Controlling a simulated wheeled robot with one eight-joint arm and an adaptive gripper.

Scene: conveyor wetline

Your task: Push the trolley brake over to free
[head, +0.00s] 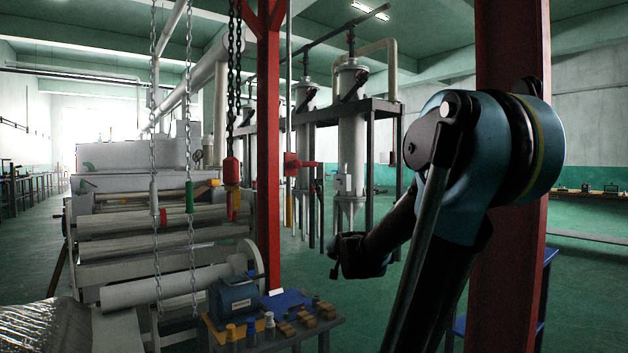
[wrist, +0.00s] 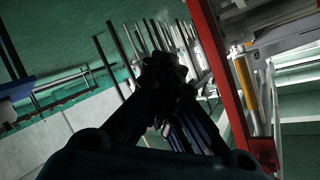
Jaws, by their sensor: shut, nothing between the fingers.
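I cannot tell for certain which part is the trolley brake. A red fitting with a short arm (head: 298,161) sits on a thin vertical rod just right of the red post, with a yellow grip (head: 289,210) below it. In the wrist view a yellow cylinder (wrist: 243,82) shows beside a red post (wrist: 218,75). My gripper (head: 335,272) is in front of the green floor, right of the post and lower than the red fitting. Its fingers (wrist: 165,68) are shut and empty, and nothing is seen touching them.
A red post (head: 269,150) stands left of my gripper, and another (head: 512,60) is behind my arm. Chains (head: 155,120) hang at left before a roller machine (head: 120,225). A small bench (head: 330,325) with a blue motor (head: 234,299) stands below. Green floor is open behind.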

